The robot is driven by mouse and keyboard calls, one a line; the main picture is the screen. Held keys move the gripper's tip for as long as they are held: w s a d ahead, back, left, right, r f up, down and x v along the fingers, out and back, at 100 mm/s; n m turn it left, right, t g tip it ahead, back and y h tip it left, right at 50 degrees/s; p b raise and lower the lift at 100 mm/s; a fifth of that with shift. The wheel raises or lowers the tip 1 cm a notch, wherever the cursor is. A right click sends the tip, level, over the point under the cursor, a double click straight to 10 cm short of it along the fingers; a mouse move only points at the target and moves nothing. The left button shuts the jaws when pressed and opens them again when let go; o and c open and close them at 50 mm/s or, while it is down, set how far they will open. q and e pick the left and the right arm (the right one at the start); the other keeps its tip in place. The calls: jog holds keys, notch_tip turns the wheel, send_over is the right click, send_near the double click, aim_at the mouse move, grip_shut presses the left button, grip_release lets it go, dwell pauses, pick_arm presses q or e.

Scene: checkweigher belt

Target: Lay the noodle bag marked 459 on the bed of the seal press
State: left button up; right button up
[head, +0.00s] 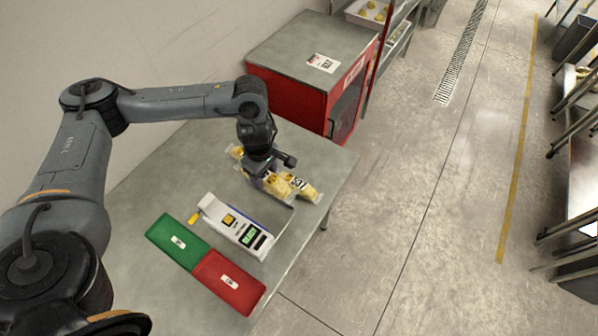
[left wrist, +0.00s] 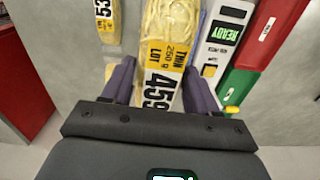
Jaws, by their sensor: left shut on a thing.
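The noodle bag marked 459 (left wrist: 162,60) is yellow and clear, and lies between the fingers of my left gripper (left wrist: 150,88) in the left wrist view. My left gripper (head: 266,180) is shut on it, just behind the seal press in the head view. The arm partly hides the bag (head: 277,187) there; I cannot tell if it touches the table. The seal press (head: 235,226) is white with a yellow lever and a green READY display; it shows in the left wrist view (left wrist: 228,38) right of the bag. Its bed is not clearly visible. My right gripper is out of view.
Another noodle bag (head: 302,187), its label starting 53, lies near the table's right edge. A green tray (head: 165,232) and a red tray (head: 215,290) stand at the front. A red cabinet (head: 300,97) stands behind the table (head: 170,175).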

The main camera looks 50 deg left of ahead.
pick_arm(q)
jog(key=s+a, duration=0.1)
jog(key=s, duration=0.1)
jog(key=s+a, duration=0.1)
jog(key=shift+a+f+n+p, duration=0.25)
jog(key=shift+a+n+p, duration=0.05)
jog(key=shift+a, duration=0.05)
notch_tip(320, 180, down, 17)
jog(key=b, duration=1.1)
jog(key=shift+s+a, duration=0.1)
jog(key=shift+s, duration=0.05)
jog(key=shift+r, duration=0.1)
jog(key=o, duration=1.3)
jog(key=shift+o, duration=0.2)
